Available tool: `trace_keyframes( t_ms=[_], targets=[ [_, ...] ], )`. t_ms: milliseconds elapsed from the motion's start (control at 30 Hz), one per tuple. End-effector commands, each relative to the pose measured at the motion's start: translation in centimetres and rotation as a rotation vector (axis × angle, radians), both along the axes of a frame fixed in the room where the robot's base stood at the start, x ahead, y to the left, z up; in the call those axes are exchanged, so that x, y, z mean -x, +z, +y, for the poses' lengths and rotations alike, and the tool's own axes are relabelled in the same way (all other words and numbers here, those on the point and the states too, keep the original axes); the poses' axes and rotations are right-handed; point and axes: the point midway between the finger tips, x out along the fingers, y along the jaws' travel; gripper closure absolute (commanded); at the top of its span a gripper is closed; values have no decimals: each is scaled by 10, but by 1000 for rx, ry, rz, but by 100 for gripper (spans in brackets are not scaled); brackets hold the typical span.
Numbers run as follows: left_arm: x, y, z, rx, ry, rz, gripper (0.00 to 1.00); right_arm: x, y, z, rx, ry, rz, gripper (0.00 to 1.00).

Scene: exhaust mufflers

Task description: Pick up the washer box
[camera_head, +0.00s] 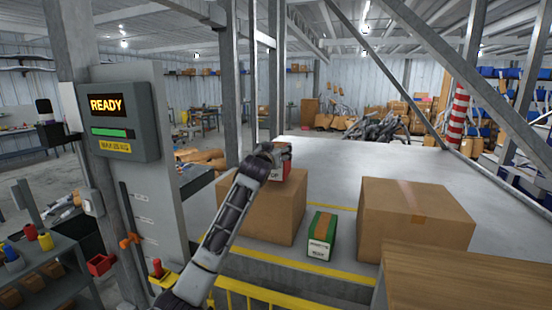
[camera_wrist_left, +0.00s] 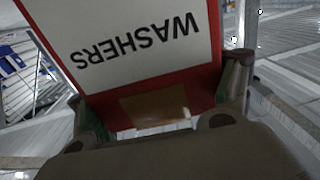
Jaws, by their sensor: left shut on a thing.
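The washer box (camera_head: 285,163) is small, red and white, and shows at the end of my left arm in the head view. In the left wrist view the washer box (camera_wrist_left: 130,45) fills the upper middle, with "WASHERS" upside down on a white label. My left gripper (camera_head: 270,152) is shut on it; in the wrist view the fingers of my left gripper (camera_wrist_left: 160,115) stand on both sides of the box. The washer box is at the top of a large cardboard carton (camera_head: 270,215); I cannot tell whether they touch. My right gripper is not in view.
A green and white box (camera_head: 321,235) stands between that carton and a second large carton (camera_head: 415,215). A brown surface (camera_head: 465,280) is at the front right. A grey post with a "READY" screen (camera_head: 112,115) stands at left. The grey platform behind has free room.

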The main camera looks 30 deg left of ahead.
Motion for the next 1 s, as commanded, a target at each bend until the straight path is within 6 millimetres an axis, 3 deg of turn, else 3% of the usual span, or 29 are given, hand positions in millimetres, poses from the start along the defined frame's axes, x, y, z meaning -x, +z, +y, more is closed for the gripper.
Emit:
trace_keyframes(
  t_ms=[500, 1000],
  targets=[
    [1, 56, 1, -1, 1, -5, 80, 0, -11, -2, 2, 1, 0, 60],
    [1, 68, 0, -1, 0, -3, 80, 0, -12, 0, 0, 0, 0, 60]
  ],
)
